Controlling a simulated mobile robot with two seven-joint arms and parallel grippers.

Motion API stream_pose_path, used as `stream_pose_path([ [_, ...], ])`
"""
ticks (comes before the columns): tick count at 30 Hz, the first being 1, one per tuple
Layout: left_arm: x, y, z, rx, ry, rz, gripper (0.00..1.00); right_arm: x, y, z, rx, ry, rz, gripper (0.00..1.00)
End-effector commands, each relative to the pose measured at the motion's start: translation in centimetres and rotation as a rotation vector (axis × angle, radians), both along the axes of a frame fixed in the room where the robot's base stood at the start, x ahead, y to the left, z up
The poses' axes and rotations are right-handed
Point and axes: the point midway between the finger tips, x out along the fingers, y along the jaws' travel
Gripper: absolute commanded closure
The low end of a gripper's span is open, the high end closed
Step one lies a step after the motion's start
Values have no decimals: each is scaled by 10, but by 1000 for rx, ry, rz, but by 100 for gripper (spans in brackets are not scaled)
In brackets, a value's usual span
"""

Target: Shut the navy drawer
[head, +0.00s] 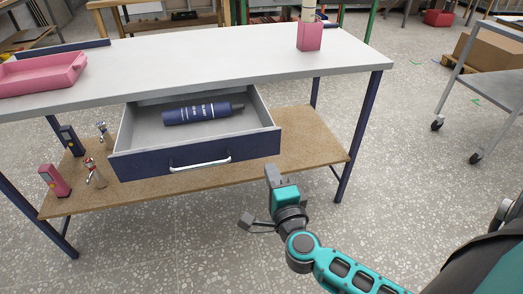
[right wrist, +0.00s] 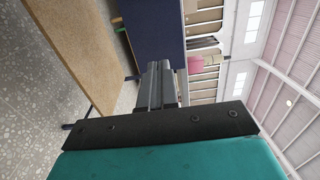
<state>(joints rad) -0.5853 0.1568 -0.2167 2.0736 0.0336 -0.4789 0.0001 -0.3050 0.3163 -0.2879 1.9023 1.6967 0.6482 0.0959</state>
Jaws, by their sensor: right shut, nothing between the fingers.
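The navy drawer (head: 140,164) hangs open under the grey tabletop, its front and silver handle (head: 200,163) facing me. A navy bottle (head: 195,113) lies on its side inside it. My right gripper (head: 271,173) is shut and empty, just in front of and below the right end of the drawer front. In the right wrist view the shut fingers (right wrist: 161,78) point towards a navy panel (right wrist: 152,35), which looks like the drawer front. I cannot tell whether they touch it. My left gripper is not in view.
The workbench top (head: 200,62) carries a pink tray (head: 45,75) and a pink cup (head: 309,37). Small tools stand on the wooden lower shelf (head: 310,140) at left. A grey cart (head: 490,85) stands at right. The floor in front of the bench is clear.

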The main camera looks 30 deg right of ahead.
Motion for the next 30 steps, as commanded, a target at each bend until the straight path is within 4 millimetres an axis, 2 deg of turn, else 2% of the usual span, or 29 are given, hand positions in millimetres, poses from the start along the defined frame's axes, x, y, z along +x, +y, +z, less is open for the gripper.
stream_pose_path([
  [1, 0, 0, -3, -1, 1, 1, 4, 12, -4, 0, -3, -3, -1, 100],
  [6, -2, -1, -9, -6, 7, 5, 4, 45, -13, 0, -3, -3, 0, 100],
  [12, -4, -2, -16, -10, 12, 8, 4, 73, -21, -1, -2, -1, 0, 100],
  [18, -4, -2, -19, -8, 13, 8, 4, 86, -24, -1, -2, 1, 1, 100],
  [30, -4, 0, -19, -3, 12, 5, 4, 87, -25, 0, -2, 1, 1, 100],
])
